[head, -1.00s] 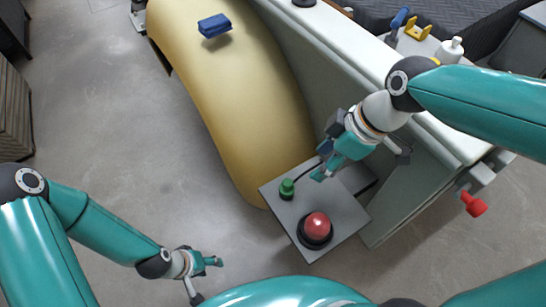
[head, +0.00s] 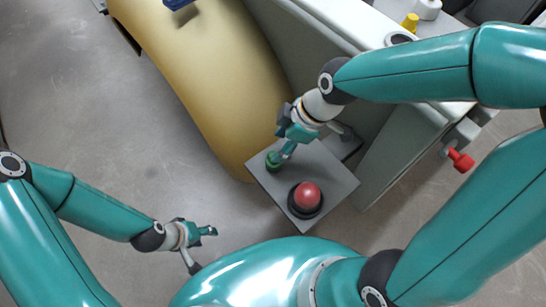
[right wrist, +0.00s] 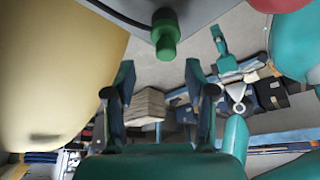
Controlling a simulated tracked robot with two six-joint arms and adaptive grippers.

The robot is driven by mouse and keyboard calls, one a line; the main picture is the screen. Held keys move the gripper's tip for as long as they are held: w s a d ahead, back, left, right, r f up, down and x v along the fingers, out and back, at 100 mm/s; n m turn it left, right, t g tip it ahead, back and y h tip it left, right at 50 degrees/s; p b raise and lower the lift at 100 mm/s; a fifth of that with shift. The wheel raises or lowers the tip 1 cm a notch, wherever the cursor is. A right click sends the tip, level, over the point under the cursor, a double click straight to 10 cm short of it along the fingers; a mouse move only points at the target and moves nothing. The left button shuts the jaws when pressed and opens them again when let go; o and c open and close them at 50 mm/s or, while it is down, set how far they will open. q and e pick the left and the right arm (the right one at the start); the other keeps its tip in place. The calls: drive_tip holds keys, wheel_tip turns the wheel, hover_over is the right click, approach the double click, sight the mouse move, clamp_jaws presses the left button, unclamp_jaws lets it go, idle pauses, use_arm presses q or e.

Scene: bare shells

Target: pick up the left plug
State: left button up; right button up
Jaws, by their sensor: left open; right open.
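A green plug (head: 273,161) stands near the left corner of the grey panel (head: 325,172); a red dome (head: 307,195) on a black ring sits beside it. A red plug (head: 460,160) sticks out at the right end of the pale shell. My right gripper (head: 284,152) is open beside the green plug and partly overlaps it in the head view. In the right wrist view the green plug (right wrist: 165,38) lies beyond the open fingers (right wrist: 160,88), between their lines; I see no contact. My left gripper (head: 203,250) is open and empty over the floor.
A curved yellow shell (head: 205,80) lies left of the panel, with a blue block (head: 180,4) on it at the top edge. A pale shell (head: 340,30) stands behind the panel. The floor (head: 120,130) at left is clear.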

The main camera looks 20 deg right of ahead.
drive_tip(key=x, duration=0.4)
drive_tip(key=shift+s+a+f, duration=0.1)
drive_tip(key=shift+s+f, duration=0.05)
drive_tip(key=shift+s, duration=0.25)
drive_tip(key=shift+w+a+f, duration=0.15)
drive_tip(key=shift+f, duration=0.3)
drive_tip(key=c, duration=0.8)
drive_tip(key=shift+r, duration=0.1)
